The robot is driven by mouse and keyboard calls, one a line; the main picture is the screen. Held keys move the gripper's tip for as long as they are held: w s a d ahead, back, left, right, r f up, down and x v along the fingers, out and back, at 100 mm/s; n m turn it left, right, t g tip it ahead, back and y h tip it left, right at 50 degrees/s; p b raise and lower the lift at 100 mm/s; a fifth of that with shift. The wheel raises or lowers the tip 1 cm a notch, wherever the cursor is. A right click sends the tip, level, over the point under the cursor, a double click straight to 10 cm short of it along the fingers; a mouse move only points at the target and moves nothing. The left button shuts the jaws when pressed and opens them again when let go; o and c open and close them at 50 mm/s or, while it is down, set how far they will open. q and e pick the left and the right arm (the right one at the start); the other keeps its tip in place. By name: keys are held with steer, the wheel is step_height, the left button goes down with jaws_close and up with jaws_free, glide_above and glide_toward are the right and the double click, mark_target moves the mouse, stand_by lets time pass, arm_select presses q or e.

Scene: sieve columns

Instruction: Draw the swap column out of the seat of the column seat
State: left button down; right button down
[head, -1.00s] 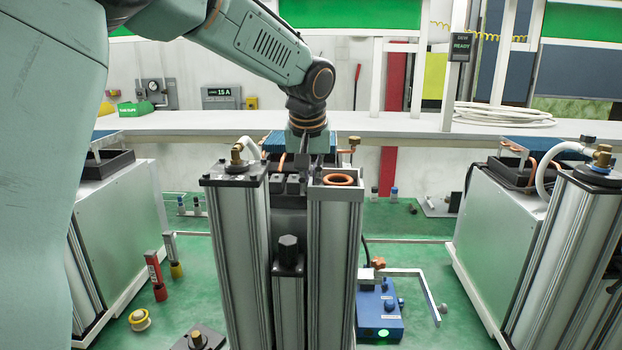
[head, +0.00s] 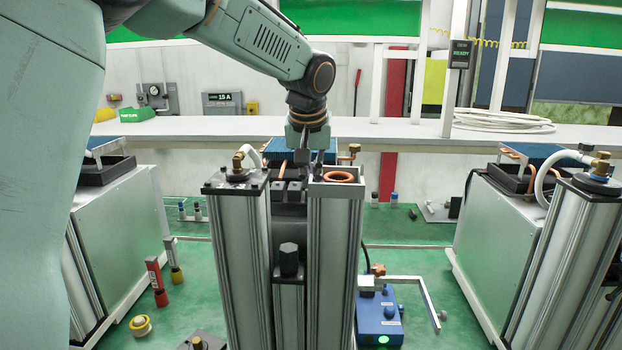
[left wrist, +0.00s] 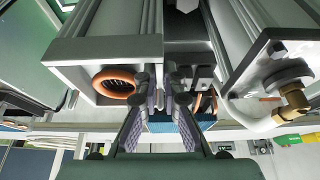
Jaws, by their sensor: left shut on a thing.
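The open-topped silver column (head: 335,262), which I take for the swap column, stands upright at centre with an orange ring (head: 341,177) inside its top. My left gripper (head: 310,163) reaches down from above and is shut on this column's left top rim. In the left wrist view the fingers (left wrist: 161,78) straddle the wall of the column (left wrist: 104,48), one finger on the ring side and one outside. The column's foot and its seat are out of frame, so I cannot tell how deep it sits. My right gripper is not in view.
A capped column (head: 238,250) with a brass fitting and hose stands close on the left. A lower dark-knobbed post (head: 289,262) is between them. A blue box (head: 378,318) with a bent arm lies at right. Equipment cabinets (head: 118,235) flank both sides.

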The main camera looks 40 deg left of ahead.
arm_select(q)
steer(key=shift+w+r, duration=0.1)
steer(key=shift+r, duration=1.6)
